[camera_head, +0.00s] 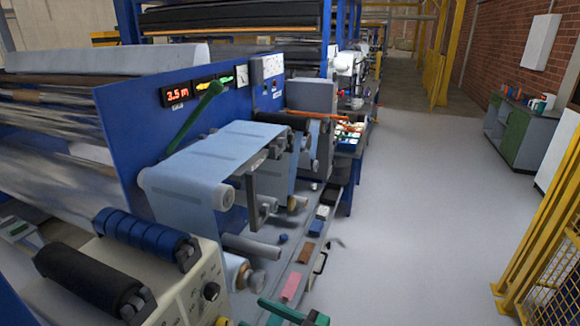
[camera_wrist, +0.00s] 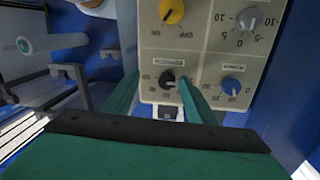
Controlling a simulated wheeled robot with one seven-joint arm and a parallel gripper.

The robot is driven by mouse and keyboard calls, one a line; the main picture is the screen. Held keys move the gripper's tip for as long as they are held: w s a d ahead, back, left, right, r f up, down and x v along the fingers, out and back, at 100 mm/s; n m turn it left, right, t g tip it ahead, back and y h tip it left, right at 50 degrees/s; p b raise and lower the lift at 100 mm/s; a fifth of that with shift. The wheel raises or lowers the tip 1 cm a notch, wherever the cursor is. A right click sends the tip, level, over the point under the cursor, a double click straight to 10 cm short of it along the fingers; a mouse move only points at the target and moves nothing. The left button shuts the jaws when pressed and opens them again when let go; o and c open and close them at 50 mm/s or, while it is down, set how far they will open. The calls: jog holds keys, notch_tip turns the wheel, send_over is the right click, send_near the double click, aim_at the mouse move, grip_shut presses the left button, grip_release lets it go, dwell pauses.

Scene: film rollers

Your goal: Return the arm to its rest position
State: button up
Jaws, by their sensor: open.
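My gripper (camera_wrist: 158,84) shows in the wrist view with two green fingers, spread apart and pointing at a beige control panel (camera_wrist: 204,72). A black knob (camera_wrist: 168,80) shows in the space between the fingertips. I cannot tell whether either finger touches it. Nothing is held. In the head view, green parts at the bottom edge look like my gripper (camera_head: 290,313), just right of the beige panel (camera_head: 185,305). Most of my arm is out of view.
A blue machine frame (camera_head: 125,115) with film rollers (camera_head: 185,190) fills the left. Small blocks lie on the shelf (camera_head: 262,262) below. The grey floor (camera_head: 410,220) at right is clear, up to a yellow fence (camera_head: 545,250).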

jog(key=s+d+f+m+t+h, duration=0.1)
jog(key=s+f+m+t+h, duration=0.25)
jog(key=f+m+h, duration=0.8)
jog(key=s+d+f+t, duration=0.2)
jog(key=s+d+f, duration=0.2)
jog(key=s+f, duration=0.55)
jog(key=s+d+m+h, duration=0.2)
jog(key=s+d+h, duration=0.15)
jog(key=s, duration=0.65)
jog(key=s+a+r+n+t, duration=0.1)
jog(key=s+r+n+t, duration=0.1)
jog(key=s+r, duration=0.5)
jog(key=s, duration=0.2)
jog(key=shift+s+a+r+h, duration=0.15)
jog(key=shift+s+h, duration=0.15)
jog(key=shift+h, duration=0.1)
jog(key=shift+w, duration=0.1)
